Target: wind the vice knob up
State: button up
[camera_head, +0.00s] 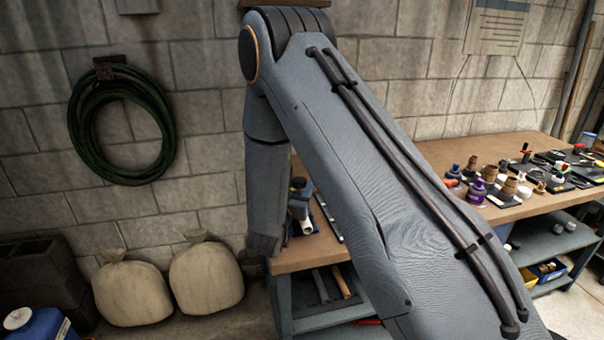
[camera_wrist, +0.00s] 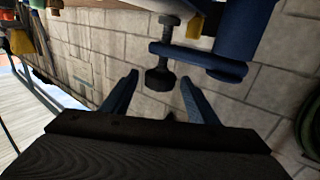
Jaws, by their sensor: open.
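In the wrist view a dark ribbed vice knob (camera_wrist: 159,81) sits at the end of a dark threaded screw (camera_wrist: 167,38). The screw passes through a blue bar (camera_wrist: 195,57) of the vice. My gripper (camera_wrist: 158,77) is open, with one blue finger on each side of the knob. The knob shows between the fingertips, and I see no clear contact; the depth is hard to judge. In the head view part of the blue and grey vice (camera_head: 299,207) shows at the bench's left end, beside my arm.
The wooden workbench (camera_head: 520,204) carries several bottles, stoppers and small tools on the right. A shelf with bars (camera_head: 322,287) lies below it. Two sacks (camera_head: 131,292) and a hanging green hose (camera_head: 78,128) are at the left. The stone wall (camera_head: 205,60) stands close behind.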

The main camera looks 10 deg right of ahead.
aim_at(301, 178)
jog(key=shift+p+x, duration=0.75)
jog(key=shift+x, duration=1.9)
jog(key=c, duration=1)
jog(key=shift+c, duration=0.2)
jog(key=shift+n+y, duration=0.3)
jog(key=shift+y, duration=0.1)
